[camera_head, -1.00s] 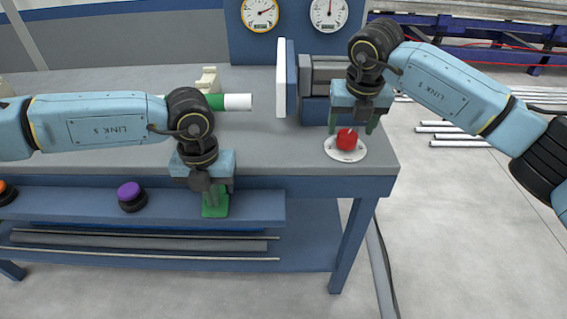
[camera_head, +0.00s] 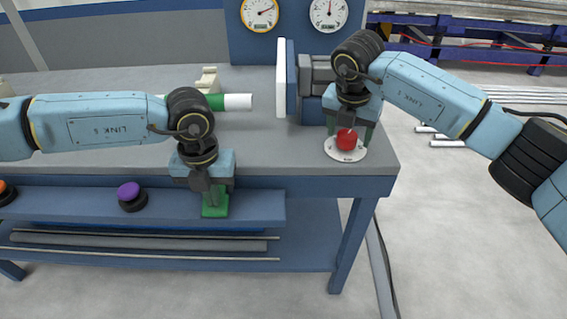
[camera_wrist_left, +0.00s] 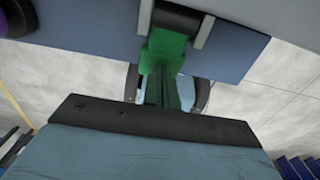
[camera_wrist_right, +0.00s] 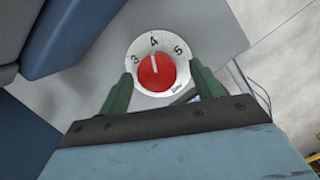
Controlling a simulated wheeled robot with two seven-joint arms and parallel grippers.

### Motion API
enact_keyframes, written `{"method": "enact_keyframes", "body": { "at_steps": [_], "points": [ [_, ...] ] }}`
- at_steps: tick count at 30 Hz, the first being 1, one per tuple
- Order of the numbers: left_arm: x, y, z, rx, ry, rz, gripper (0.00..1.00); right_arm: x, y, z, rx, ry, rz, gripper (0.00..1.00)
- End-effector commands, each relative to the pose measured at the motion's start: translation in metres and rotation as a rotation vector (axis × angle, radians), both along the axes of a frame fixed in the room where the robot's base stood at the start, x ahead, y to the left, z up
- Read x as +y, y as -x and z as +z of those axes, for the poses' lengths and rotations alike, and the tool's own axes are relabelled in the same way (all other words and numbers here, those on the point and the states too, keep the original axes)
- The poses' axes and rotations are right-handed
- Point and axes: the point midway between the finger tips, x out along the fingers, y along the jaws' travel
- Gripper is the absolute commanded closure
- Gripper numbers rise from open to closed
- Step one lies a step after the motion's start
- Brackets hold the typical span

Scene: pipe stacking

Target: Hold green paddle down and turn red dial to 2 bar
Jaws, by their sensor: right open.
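The red dial (camera_head: 347,140) sits on a round white plate on the bench's right front corner. In the right wrist view the red dial (camera_wrist_right: 156,73) has its white mark pointing close to 4; 3 and 5 also show. My right gripper (camera_wrist_right: 156,85) is open, one finger on each side of the dial. The green paddle (camera_head: 215,207) is on the bench's front shelf and also shows in the left wrist view (camera_wrist_left: 163,50). My left gripper (camera_wrist_left: 165,88) has its fingers together, with their tips at the paddle. I cannot tell how far the paddle is pressed.
Two gauges (camera_head: 259,13) are on the blue panel at the back. A purple knob (camera_head: 130,194) is on the shelf left of the paddle. A white and green pipe (camera_head: 238,101) lies on the bench, facing a white plate (camera_head: 281,78).

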Motion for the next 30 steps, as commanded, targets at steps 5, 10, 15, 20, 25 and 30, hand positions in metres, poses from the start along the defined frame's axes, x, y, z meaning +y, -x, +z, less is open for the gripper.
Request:
{"method": "enact_keyframes", "body": {
  "at_steps": [5,10,15,20,25,30],
  "points": [
    [0.001,0.004,-0.006,0.013,-0.004,-0.001,1.0,0.0,-0.003,-0.012,0.001,0.0,0.001,0.35],
    [0.001,0.004,-0.006,0.013,-0.004,-0.001,1.0,0.0,-0.005,-0.021,0.002,-0.001,0.001,0.35],
    [0.001,0.004,-0.006,0.013,-0.005,-0.002,1.0,0.0,-0.007,-0.027,0.001,0.0,0.001,0.35],
    [0.001,0.004,-0.006,0.013,-0.005,-0.002,1.0,-0.001,-0.007,-0.03,0.002,0.0,0.001,0.35],
    [0.001,0.003,-0.006,0.012,-0.005,-0.001,1.0,-0.001,-0.006,-0.032,0.004,0.001,0.0,0.35],
    [0.001,0.003,-0.005,0.01,-0.004,-0.001,1.0,-0.002,-0.007,-0.035,0.006,0.003,0.0,0.35]
  ]
}}
